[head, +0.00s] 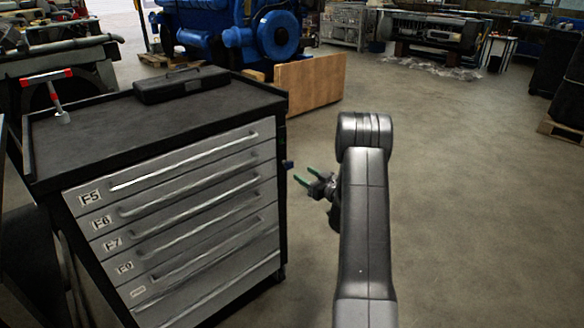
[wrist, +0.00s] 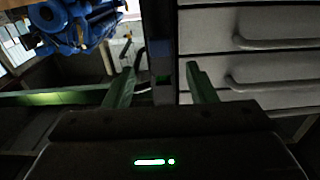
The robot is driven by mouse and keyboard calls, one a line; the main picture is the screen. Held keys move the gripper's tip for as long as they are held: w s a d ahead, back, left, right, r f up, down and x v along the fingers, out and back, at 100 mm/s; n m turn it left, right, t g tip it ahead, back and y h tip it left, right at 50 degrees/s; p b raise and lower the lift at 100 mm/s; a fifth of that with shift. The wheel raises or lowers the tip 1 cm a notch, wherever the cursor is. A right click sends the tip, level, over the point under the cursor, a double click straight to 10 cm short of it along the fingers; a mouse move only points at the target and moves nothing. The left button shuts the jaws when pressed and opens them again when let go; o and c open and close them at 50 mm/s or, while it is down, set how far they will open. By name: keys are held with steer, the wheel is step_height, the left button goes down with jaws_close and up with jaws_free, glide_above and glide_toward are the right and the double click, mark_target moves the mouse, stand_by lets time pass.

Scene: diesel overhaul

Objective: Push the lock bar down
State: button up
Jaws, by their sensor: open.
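The grey drawer cabinet (head: 70,165) stands at the left of the head view, its labelled drawers shut. A small blue piece (head: 288,164) sticks out at the cabinet's right front edge; it looks like part of the lock bar. In the wrist view a narrow dark bluish upright strip (wrist: 162,45) runs beside the drawer fronts (wrist: 255,28), apparently the lock bar. My gripper (head: 304,175) is open, with green fingers, just right of the blue piece. In the wrist view the strip appears between my fingertips (wrist: 159,72); contact cannot be told.
A black case (head: 180,85) and a red-handled tool (head: 60,92) are on the cabinet top. A wooden panel (head: 308,82) stands behind the cabinet, near a blue engine (head: 265,35). The floor (head: 470,190) to the right is clear.

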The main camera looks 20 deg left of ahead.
mark_target(291, 166)
steer(key=x, duration=0.8)
steer(key=shift+c, duration=0.2)
steer(key=shift+f, duration=0.1)
jaws_close()
